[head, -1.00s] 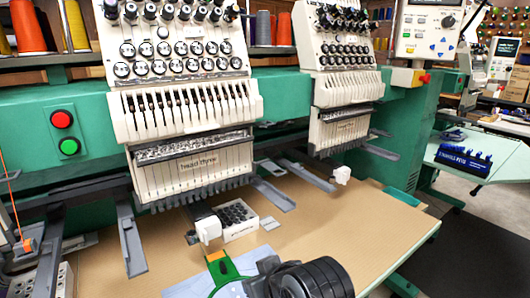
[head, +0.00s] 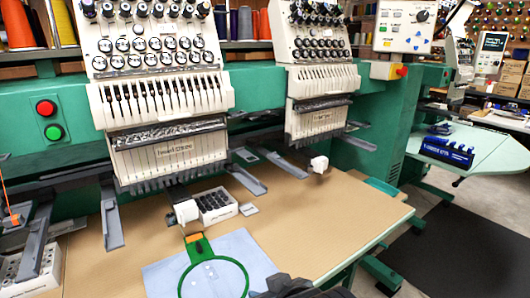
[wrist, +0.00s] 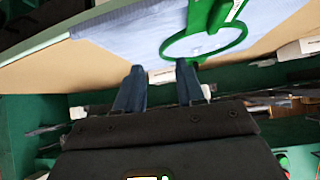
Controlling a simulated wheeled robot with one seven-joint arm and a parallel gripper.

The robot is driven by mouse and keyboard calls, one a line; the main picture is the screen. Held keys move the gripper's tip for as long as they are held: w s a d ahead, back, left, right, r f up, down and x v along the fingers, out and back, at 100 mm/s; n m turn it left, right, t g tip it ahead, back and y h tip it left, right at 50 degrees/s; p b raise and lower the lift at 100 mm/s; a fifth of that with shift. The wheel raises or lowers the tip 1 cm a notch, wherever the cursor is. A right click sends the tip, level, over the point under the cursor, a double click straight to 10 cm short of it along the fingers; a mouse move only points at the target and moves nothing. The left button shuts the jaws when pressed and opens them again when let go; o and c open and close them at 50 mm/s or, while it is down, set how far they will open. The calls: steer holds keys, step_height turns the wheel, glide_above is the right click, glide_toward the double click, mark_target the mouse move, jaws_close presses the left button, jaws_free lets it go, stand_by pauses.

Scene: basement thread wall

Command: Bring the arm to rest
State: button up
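My gripper (wrist: 158,76) shows in the wrist view with its two fingers apart and nothing between them. In the head view only a dark part of my arm shows at the bottom edge; the fingers are hidden there.
The green embroidery machine with two white heads (head: 165,105) (head: 318,85) stands behind the tan table (head: 330,225). A white block with dark holes (head: 215,205) sits under the left head. A pale green side table (head: 480,155) holds a blue rack (head: 447,151). Dark floor lies at right.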

steer(key=s+d+f+m+t+h, duration=0.1)
steer(key=s+d+f+m+t, duration=0.15)
steer(key=s+d, duration=0.55)
steer(key=s+d+f+m+t+h, duration=0.1)
steer(key=s+d+f, duration=0.3)
steer(key=s, duration=0.8)
steer(key=s+d+r+m+t+h, duration=0.1)
steer(key=s+d+r, duration=0.3)
steer(key=s, duration=0.5)
steer(key=s+d+r+t+h, duration=0.1)
steer(key=s+d+r+t, duration=0.1)
steer(key=s+d+r, duration=0.3)
steer(key=s+r, duration=0.3)
steer(key=s, duration=0.1)
steer(key=shift+s+m+h, duration=0.3)
steer(key=shift+s+m, duration=0.05)
